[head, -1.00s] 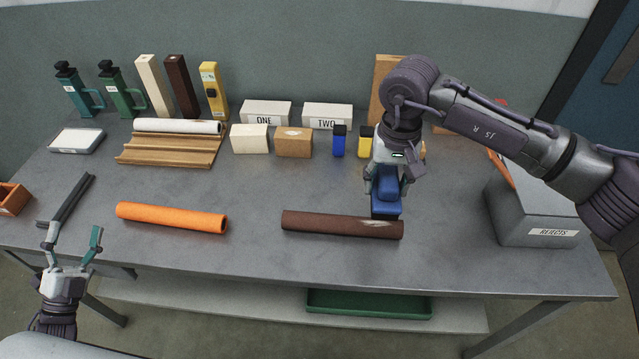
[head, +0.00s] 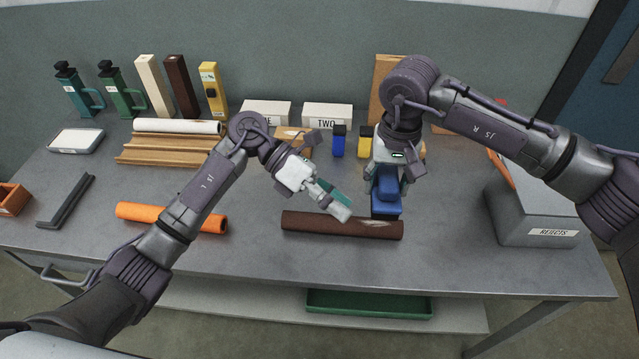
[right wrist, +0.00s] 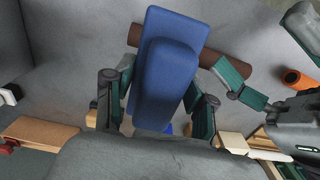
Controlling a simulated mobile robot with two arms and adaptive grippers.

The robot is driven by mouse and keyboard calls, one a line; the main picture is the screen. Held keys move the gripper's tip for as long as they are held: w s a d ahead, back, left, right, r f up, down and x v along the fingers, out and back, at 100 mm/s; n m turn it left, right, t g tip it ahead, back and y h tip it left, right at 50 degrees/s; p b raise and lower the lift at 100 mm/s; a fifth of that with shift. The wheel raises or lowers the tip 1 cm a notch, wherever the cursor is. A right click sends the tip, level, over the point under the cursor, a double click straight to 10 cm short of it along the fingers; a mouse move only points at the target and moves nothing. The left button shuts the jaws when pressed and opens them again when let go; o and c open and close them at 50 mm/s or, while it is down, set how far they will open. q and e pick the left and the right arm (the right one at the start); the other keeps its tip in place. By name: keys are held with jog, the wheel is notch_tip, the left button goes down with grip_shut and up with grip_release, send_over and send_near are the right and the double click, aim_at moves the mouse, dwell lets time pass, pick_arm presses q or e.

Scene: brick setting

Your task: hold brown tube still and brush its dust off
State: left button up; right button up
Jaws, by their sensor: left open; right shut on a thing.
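The brown tube (head: 320,224) lies on the grey table near the front, with a pale dusty patch on its right end. My right gripper (head: 388,178) is shut on a blue brush (head: 387,203), which stands just behind the tube's right end. The brush fills the middle of the right wrist view (right wrist: 167,75), with the brown tube (right wrist: 222,58) partly hidden behind it. My left gripper (head: 338,203) is open, pointing down to the right above the tube's middle. Whether it touches the tube I cannot tell. It also shows at the right of the right wrist view.
An orange tube (head: 140,213) lies left, partly under my left arm. A grey angled bar (head: 66,202) lies further left. Boxes, bottles and a wooden rack (head: 150,150) stand behind. A grey REJECTS box (head: 535,215) stands right. The front strip of table is clear.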

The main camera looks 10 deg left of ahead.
pick_arm(q)
jog(key=w+f+m+t+y, duration=0.1)
jog(key=f+m+y, duration=0.15)
jog(key=y, duration=0.35)
jog(key=m+t+y, duration=0.2)
jog(key=t+y, duration=0.2)
jog(key=y, duration=0.2)
send_near(319, 217)
notch_tip(319, 217, down, 11)
jog(key=shift+f, duration=0.1)
grip_shut()
jog(key=shift+w, duration=0.1)
dwell(0.5)
